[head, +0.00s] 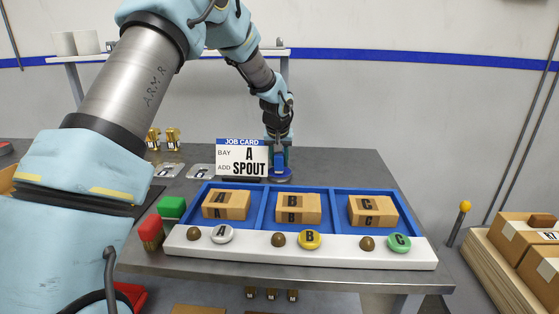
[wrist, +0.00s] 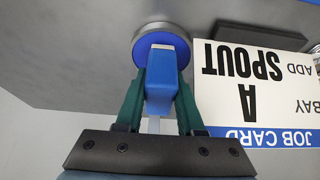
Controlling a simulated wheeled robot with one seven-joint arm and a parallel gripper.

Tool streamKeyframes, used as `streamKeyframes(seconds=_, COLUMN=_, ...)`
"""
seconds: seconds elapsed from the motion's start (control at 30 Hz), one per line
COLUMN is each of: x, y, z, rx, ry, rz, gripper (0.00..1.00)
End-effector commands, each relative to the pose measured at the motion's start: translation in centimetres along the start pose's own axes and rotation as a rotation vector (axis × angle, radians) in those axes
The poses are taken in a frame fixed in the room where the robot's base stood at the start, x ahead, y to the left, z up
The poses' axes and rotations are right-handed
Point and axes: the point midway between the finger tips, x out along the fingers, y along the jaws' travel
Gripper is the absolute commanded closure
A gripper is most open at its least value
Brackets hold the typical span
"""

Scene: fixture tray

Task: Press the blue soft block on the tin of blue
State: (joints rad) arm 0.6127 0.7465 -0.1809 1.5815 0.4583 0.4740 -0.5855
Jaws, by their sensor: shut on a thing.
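My gripper (head: 279,158) is shut on the blue soft block (wrist: 163,82), with one green finger on each side of it. The block also shows in the head view (head: 279,162), upright between the fingers. The tin of blue (head: 280,177) stands on the table behind the tray, directly under the block. In the wrist view the round tin (wrist: 142,46) has a grey rim and a blue face. The block's far end overlaps that blue face; I cannot tell whether it presses in or stands just above it.
A job card (head: 242,158) reading bay A, add spout stands close left of the tin. A blue tray (head: 263,212) with three lettered boxes lies in front. Green (head: 172,207) and red (head: 150,232) blocks sit at its left. The table right of the tin is clear.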

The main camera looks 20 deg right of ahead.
Motion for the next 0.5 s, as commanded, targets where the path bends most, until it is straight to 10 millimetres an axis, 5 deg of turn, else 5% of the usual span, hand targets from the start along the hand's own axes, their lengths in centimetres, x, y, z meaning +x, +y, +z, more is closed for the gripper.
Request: streamKeyframes(seconds=0.5, x=0.57, y=0.01, z=0.23, rx=0.0, ry=0.0, rz=0.0, gripper=1.0)
